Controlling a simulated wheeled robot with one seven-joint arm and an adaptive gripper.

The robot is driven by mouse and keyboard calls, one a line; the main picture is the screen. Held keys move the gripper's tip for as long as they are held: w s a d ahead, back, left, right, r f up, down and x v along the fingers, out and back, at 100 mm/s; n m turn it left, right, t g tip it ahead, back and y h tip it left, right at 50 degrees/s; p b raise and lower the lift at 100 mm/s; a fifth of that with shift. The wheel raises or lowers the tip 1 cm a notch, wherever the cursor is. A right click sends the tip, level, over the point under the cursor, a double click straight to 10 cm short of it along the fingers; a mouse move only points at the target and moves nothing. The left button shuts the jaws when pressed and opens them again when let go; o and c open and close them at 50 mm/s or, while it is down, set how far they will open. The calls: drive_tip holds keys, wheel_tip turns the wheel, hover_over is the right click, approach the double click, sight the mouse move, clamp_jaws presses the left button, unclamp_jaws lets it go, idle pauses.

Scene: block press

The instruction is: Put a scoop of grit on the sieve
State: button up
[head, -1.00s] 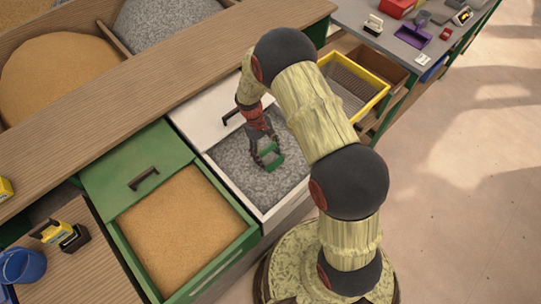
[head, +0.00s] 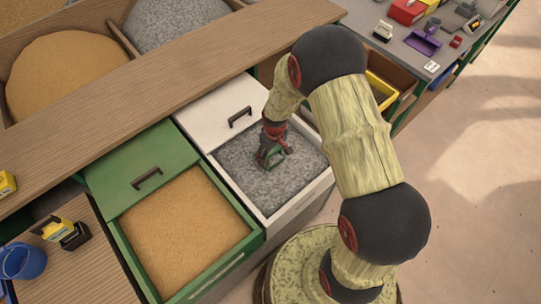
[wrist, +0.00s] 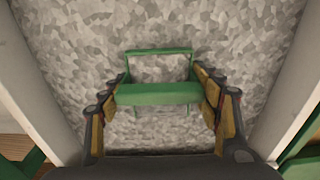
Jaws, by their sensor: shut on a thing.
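Grey grit (head: 240,163) fills an open white drawer (head: 285,222). My gripper (head: 270,160) is over the middle of this grit, pointing down. It is shut on a green scoop (wrist: 160,95), whose bar runs between the two fingers in the wrist view. The scoop is at or just above the grit surface; I cannot tell how deep it sits or whether it holds any grit. The sieve, with a yellow frame (head: 381,90), stands at the right behind my arm and is mostly hidden by it.
A green drawer (head: 238,248) of orange-brown grit (head: 185,222) is open to the left. A wooden ledge (head: 150,92) runs behind both drawers. The grey table (head: 395,45) at the top right holds small items, including a purple dustpan (head: 425,42). A blue bucket (head: 22,262) is at the far left.

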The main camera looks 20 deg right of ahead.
wheel_tip(320, 180, up, 19)
drive_tip(key=s+p, duration=0.1)
drive_tip(key=p, duration=1.1)
drive_tip(key=shift+s+d, duration=0.4)
drive_tip(key=shift+f, duration=0.15)
